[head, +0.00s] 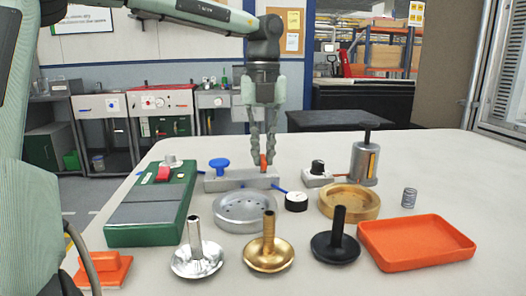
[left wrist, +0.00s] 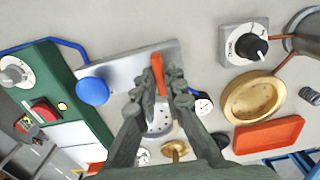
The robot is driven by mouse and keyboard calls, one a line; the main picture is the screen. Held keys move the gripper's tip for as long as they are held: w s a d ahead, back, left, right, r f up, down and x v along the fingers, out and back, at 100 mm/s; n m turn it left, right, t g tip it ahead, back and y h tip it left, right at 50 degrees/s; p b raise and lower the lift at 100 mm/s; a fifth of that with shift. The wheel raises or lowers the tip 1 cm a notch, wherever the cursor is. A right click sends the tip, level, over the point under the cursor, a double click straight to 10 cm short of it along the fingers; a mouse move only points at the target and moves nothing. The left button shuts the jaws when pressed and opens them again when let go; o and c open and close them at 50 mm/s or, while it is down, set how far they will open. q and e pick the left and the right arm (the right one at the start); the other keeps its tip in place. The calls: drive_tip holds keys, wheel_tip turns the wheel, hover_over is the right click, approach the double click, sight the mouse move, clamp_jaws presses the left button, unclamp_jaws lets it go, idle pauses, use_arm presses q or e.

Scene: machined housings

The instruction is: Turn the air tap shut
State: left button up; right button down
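The air tap is a grey metal block (head: 240,180) with a blue round knob (head: 219,164) at its left and an upright orange lever (head: 263,160) near its right end. Blue tubing leaves the block. In the left wrist view the orange lever (left wrist: 158,75) stands between the fingertips, and the blue knob (left wrist: 92,91) is left of them. My left gripper (head: 263,155) points down from above, its fingers drawn in close on both sides of the lever, seemingly touching it. The lever's lower part is partly hidden by the fingers. My right gripper is not in view.
A green box (head: 150,212) stands at the left. Several stemmed discs (head: 269,255) and an orange tray (head: 415,241) lie in front.

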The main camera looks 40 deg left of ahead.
sight(263, 157)
use_arm(q)
clamp_jaws()
drive_tip(key=m, duration=0.4)
drive_tip(key=shift+m, duration=0.4)
drive_tip(key=m, duration=0.9)
drive_tip(key=shift+r+m, duration=0.1)
drive_tip(key=shift+m, duration=1.7)
drive_tip(key=o, duration=0.6)
unclamp_jaws()
wheel_tip(263, 157, up, 12)
